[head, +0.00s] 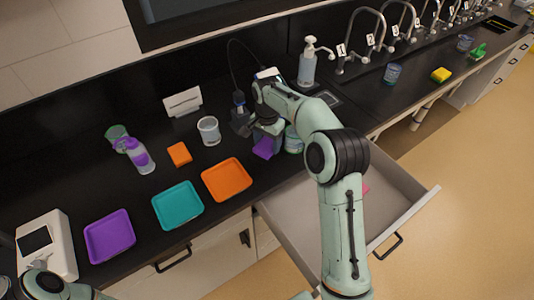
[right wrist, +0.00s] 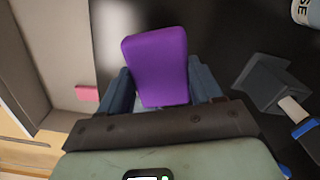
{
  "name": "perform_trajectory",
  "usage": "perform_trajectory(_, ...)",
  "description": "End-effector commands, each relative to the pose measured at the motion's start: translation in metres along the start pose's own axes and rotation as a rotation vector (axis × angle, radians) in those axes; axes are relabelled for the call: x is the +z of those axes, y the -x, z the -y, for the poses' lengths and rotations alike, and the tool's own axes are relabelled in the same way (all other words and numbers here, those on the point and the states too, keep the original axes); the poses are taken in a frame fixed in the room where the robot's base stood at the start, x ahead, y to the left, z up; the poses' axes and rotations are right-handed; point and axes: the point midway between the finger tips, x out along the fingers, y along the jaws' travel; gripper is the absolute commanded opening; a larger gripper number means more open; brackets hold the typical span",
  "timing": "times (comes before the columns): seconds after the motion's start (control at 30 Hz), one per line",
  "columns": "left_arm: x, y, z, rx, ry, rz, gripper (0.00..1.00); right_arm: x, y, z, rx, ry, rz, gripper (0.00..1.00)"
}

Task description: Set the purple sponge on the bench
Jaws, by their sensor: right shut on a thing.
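The purple sponge (head: 265,147) is held in my right gripper (head: 268,131) over the front part of the black bench (head: 150,205). In the right wrist view the sponge (right wrist: 157,65) sits upright between the two blue-grey fingers of the gripper (right wrist: 164,88), which is shut on it. The bench's dark top (right wrist: 220,30) shows behind it. I cannot tell whether the sponge touches the bench. My left gripper is out of view; only part of my left arm shows at the bottom left.
An open drawer (head: 300,215) juts out below the bench edge, with a pink block (right wrist: 87,93) inside. Orange (head: 227,180), teal (head: 178,206) and purple (head: 109,236) trays lie to the left.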

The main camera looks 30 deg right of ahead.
Motion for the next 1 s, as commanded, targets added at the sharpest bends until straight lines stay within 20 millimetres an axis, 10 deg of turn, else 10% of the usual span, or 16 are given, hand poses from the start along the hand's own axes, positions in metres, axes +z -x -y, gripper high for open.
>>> perform_trajectory(0.4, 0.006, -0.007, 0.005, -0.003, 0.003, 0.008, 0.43, 0.000, -0.056, 0.000, 0.001, 0.001, 0.002, 0.36)
perform_trajectory(0.83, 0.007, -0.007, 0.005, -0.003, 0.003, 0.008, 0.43, 0.000, -0.061, 0.001, -0.001, 0.001, 0.000, 0.36)
perform_trajectory(0.9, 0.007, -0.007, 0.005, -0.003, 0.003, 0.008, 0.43, 0.000, -0.061, 0.001, -0.002, 0.001, 0.000, 0.81)
perform_trajectory(1.0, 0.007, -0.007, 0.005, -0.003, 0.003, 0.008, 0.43, 0.000, -0.061, 0.001, -0.002, 0.001, 0.000, 0.90)
